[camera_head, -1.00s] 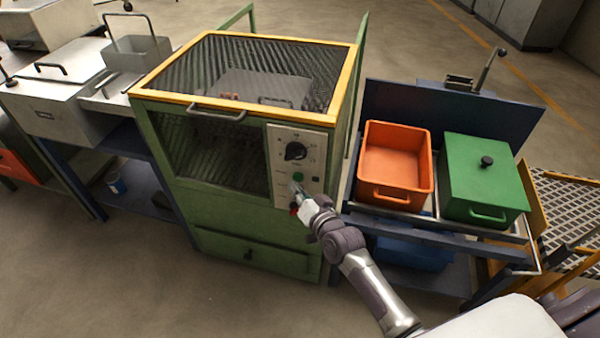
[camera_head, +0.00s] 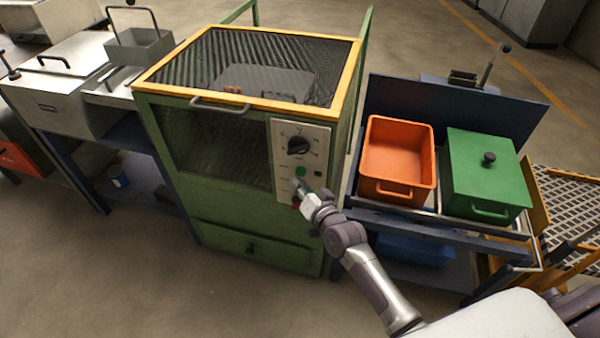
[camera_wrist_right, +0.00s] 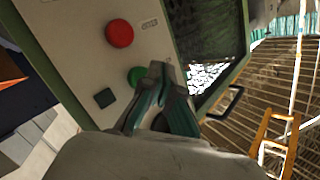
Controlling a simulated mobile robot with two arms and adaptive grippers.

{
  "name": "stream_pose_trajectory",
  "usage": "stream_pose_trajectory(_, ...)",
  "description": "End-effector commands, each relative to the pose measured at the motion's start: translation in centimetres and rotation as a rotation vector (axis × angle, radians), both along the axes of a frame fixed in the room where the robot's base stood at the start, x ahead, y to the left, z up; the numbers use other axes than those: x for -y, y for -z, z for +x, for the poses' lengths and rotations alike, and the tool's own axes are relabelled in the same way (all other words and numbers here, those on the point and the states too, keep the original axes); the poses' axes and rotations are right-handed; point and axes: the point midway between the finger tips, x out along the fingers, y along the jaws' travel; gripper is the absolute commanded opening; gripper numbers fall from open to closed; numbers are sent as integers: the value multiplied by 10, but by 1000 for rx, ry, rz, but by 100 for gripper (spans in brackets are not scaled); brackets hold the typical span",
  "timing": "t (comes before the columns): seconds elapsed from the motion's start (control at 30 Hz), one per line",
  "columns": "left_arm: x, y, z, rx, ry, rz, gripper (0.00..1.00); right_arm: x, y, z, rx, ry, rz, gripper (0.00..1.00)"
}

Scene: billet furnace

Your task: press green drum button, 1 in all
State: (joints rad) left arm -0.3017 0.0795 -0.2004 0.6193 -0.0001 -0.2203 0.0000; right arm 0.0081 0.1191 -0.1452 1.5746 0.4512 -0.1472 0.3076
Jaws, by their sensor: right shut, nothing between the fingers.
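The green drum button (camera_head: 301,172) is on the pale control panel (camera_head: 316,137) at the front right of the green machine; it also shows in the right wrist view (camera_wrist_right: 135,77). My right gripper (camera_head: 298,186) is shut and empty, with its tips at the panel just below the green button. In the right wrist view the closed fingertips (camera_wrist_right: 160,70) overlap the button's right edge. I cannot tell whether they touch it. A red button (camera_wrist_right: 119,33) sits on the same panel. My left gripper is out of view.
The panel also has a black dial (camera_head: 298,145) and a small black square (camera_wrist_right: 104,98). To the right, an orange bin (camera_head: 398,183) and a green lidded box (camera_head: 487,170) stand on a blue bench. Floor in front of the machine is clear.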

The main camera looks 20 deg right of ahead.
Motion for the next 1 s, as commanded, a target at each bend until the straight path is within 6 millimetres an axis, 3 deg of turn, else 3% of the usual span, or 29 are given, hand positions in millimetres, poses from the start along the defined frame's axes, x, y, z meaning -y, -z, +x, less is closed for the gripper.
stream_pose_trajectory(1.0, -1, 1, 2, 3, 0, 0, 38, 5, 0, 7, 0, 0, 0, 0)
